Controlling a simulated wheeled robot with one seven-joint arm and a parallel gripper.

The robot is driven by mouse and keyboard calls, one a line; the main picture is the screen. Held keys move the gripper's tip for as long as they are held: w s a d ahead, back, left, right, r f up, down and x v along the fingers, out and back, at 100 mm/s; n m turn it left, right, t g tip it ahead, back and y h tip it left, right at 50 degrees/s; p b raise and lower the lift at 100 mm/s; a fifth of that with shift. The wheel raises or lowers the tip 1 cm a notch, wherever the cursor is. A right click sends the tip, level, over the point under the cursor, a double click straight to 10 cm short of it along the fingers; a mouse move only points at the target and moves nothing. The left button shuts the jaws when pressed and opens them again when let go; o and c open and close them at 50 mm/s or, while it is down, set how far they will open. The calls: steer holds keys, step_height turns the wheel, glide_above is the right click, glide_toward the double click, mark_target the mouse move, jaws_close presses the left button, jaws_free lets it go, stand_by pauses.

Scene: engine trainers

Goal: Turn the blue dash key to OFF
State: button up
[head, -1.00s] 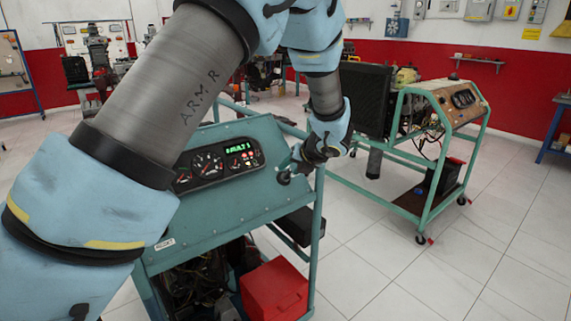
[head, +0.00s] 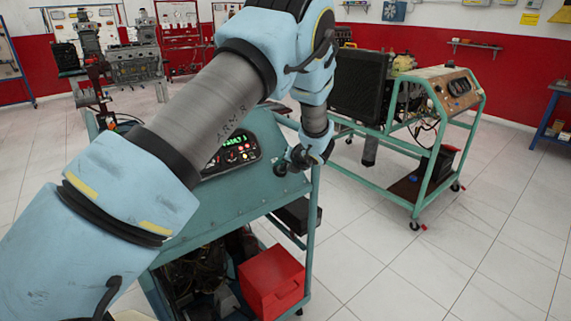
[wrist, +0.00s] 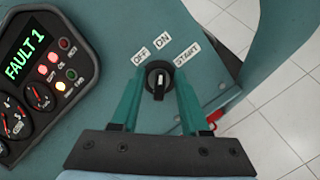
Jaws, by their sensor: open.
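The dash key (wrist: 157,86) shows in the wrist view as a round black switch with a pale, narrow grip, on the teal sloping panel (wrist: 105,100). No blue shows on it. Its grip stands nearly upright in the picture, roughly in line with the ON label (wrist: 162,41). The OFF label (wrist: 140,56) is up and left of it, the START label (wrist: 187,54) up and right. My gripper (wrist: 159,78) is open, one green finger on each side of the key; I cannot tell whether they touch it. In the head view my gripper (head: 282,167) hides the key.
A gauge cluster (wrist: 45,75) reading FAULT 1, with lit red lamps, is left of the key. A red box (head: 271,278) sits low in the stand. A second trainer stand (head: 431,185) is to the right, with open floor between.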

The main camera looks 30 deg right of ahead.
steer(key=shift+c, duration=0.2)
jaws_close()
steer(key=shift+f+n+b, duration=0.15)
steer(key=shift+n+b, duration=0.25)
steer(key=shift+b, duration=0.15)
steer(key=n+y+b, duration=0.1)
steer(key=n+b, duration=0.2)
steer(key=n+y+b, duration=0.1)
steer(key=n+b, duration=0.2)
steer(key=n, duration=0.2)
steer(key=shift+a+n+b, duration=0.1)
steer(key=shift+n+b, duration=0.25)
steer(key=shift+n, duration=0.05)
stand_by(0.4)
steer(key=shift+o, duration=0.2)
jaws_free()
steer(key=shift+r, duration=0.2)
